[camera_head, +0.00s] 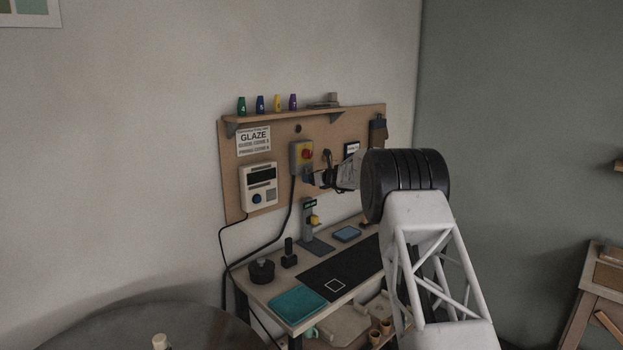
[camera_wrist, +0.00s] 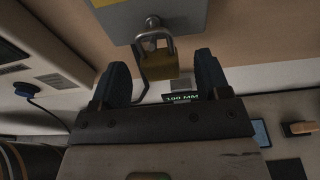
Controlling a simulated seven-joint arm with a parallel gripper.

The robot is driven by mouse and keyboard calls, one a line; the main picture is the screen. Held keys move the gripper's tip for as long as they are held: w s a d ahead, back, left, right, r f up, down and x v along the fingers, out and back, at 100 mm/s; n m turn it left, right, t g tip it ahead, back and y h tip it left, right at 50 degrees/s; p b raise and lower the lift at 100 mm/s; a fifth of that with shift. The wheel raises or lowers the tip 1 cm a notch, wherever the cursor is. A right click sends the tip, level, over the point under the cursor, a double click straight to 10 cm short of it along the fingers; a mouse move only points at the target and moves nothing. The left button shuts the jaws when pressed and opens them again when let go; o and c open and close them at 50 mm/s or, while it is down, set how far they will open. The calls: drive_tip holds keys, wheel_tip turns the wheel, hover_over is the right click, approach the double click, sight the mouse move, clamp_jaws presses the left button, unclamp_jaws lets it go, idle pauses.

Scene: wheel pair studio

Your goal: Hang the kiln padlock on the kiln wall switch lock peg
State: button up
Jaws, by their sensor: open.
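The brass padlock (camera_wrist: 158,62) is upright in the wrist view, its grey shackle at the peg (camera_wrist: 152,22) under the grey switch box (camera_wrist: 185,12). It appears to hang from the peg; exactly how the shackle sits around it is hard to tell. My gripper (camera_wrist: 162,68) is open, with a dark blue finger on each side of the padlock and visible gaps to both. In the head view the wall switch (camera_head: 302,155) has a yellow plate and red knob. My gripper (camera_head: 312,177) is just below it; the padlock cannot be made out there.
A white control box (camera_head: 258,187) is on the board left of the switch, with a black cable between them. A stand with a green label (camera_head: 308,222) rises from the bench below. A shelf (camera_head: 290,114) with several coloured bottles is above. A teal mat (camera_head: 297,304) lies in front.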

drive_tip(key=v, duration=0.6)
drive_tip(key=shift+s+d, duration=0.2)
drive_tip(key=shift+s, duration=0.05)
drive_tip(key=shift+r, duration=0.15)
idle(0.6)
drive_tip(key=s+d+r+n+g+h, duration=0.15)
drive_tip(key=s+r+n, duration=0.3)
drive_tip(key=s, duration=0.95)
drive_tip(key=s+d+r+n+g+h, duration=0.1)
drive_tip(key=s+d+r+n+g, duration=0.25)
drive_tip(key=s, duration=1.05)
drive_tip(key=s+d+r+n+g+h, duration=0.15)
drive_tip(key=s+r+n, duration=0.35)
drive_tip(key=s, duration=0.9)
drive_tip(key=s+d+f+n+h, duration=0.2)
drive_tip(key=s+d+f+n, duration=0.2)
drive_tip(key=s, duration=1.1)
drive_tip(key=s+d+f+n+g+h, duration=0.1)
drive_tip(key=s+d+f+n+h, duration=0.2)
drive_tip(key=s, duration=1.3)
drive_tip(key=s+d+f+n+g+h, duration=0.1)
drive_tip(key=s+d+f+n, duration=0.5)
drive_tip(key=s, duration=1)
drive_tip(key=shift+s+n+h, duration=0.15)
drive_tip(key=shift+n+h, duration=0.25)
drive_tip(key=shift+h, duration=0.3)
drive_tip(key=shift+f, duration=0.1)
